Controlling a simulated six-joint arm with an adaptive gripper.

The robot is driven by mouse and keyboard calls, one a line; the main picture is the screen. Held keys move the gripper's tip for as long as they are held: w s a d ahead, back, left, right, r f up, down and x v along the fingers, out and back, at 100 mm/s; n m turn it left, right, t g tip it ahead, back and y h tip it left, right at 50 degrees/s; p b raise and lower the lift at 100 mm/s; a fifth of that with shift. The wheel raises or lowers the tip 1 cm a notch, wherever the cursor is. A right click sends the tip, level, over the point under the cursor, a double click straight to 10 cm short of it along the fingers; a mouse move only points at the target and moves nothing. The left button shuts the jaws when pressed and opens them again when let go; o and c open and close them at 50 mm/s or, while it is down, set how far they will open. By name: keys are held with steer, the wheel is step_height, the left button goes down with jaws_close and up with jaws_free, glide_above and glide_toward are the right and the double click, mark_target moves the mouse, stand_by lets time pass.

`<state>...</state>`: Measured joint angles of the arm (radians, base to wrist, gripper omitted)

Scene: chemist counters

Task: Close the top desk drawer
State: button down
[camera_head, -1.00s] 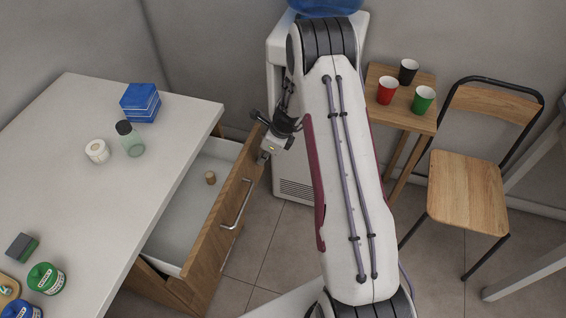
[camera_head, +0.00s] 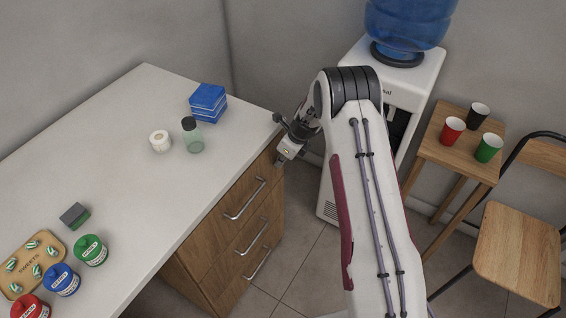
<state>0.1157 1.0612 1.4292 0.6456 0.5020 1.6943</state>
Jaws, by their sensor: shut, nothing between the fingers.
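The top desk drawer (camera_head: 238,196) has a wooden front with a metal bar handle (camera_head: 245,200). Its front now sits flush under the white desktop, in line with the drawers below, and its inside is hidden. My gripper (camera_head: 281,161) is shut and empty, at the upper far corner of the top drawer's front. It is touching the front or very close to it; I cannot tell which.
On the desk (camera_head: 120,150) stand a blue box stack (camera_head: 208,103), a bottle (camera_head: 193,136), a white roll (camera_head: 160,141), a sponge (camera_head: 75,215) and several jars. A water cooler (camera_head: 400,70), a cup table (camera_head: 455,160) and a chair (camera_head: 520,250) stand to the right.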

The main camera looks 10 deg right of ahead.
steer(key=shift+w+a+r, duration=0.1)
steer(key=shift+w+a, duration=0.2)
steer(key=shift+a, duration=0.05)
steer(key=s+d+r, duration=0.6)
steer(key=r, duration=0.3)
stand_by(0.8)
stand_by(0.6)
